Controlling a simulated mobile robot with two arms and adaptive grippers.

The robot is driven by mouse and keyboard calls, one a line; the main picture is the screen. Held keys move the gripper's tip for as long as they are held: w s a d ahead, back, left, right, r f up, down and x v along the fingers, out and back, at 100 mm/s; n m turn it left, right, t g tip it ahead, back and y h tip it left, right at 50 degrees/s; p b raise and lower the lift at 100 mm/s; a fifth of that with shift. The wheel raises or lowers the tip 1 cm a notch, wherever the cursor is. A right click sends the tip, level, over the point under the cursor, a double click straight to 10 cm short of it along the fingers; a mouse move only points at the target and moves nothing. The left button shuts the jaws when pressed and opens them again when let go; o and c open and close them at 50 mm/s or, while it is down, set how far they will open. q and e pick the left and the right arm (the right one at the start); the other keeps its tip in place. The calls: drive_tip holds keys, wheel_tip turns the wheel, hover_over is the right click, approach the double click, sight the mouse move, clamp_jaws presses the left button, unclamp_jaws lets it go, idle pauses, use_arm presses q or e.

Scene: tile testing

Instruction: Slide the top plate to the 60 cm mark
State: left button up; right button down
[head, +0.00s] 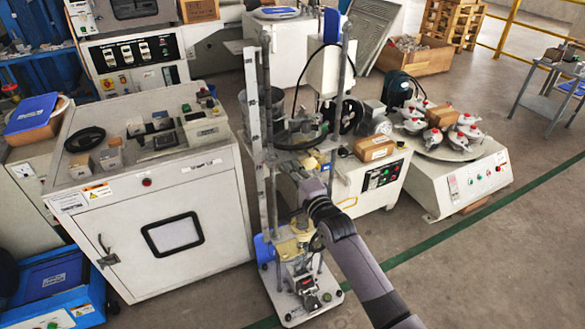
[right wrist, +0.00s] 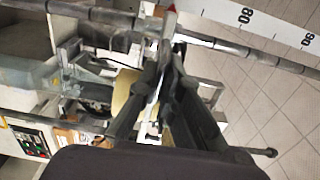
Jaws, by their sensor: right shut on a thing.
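The test stand has upright metal rods (head: 335,110) and a tall white ruler (head: 252,100) on its left. The top plate (head: 298,143) is a crosspiece on the rods, about halfway up, partly hidden by my gripper. My right gripper (head: 304,166) reaches it from the front. In the right wrist view the fingers (right wrist: 165,70) are closed together on a thin part of the plate, mostly hidden between them. A red tip (right wrist: 168,18) shows beside the ruler (right wrist: 265,22), on the picture-left of its 80 and 90 figures. My left gripper is not in view.
A yellowish block and clamp (head: 290,245) sit low on the stand's base plate (head: 330,292). A white cabinet (head: 150,190) stands close on the left. A control box (head: 385,175) and a round-table machine (head: 450,170) stand on the right. Floor at front right is clear.

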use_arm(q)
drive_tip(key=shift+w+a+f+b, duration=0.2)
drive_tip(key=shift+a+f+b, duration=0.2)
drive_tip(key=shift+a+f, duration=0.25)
use_arm(e)
drive_tip(key=shift+f, duration=0.95)
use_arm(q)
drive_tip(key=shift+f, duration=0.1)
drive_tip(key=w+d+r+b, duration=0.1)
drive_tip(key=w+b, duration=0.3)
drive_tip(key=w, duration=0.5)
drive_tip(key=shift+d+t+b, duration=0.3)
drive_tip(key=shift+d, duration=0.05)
use_arm(e)
wheel_tip(320, 180, down, 6)
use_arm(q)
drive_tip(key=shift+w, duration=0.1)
use_arm(e)
drive_tip(key=shift+f, duration=0.1)
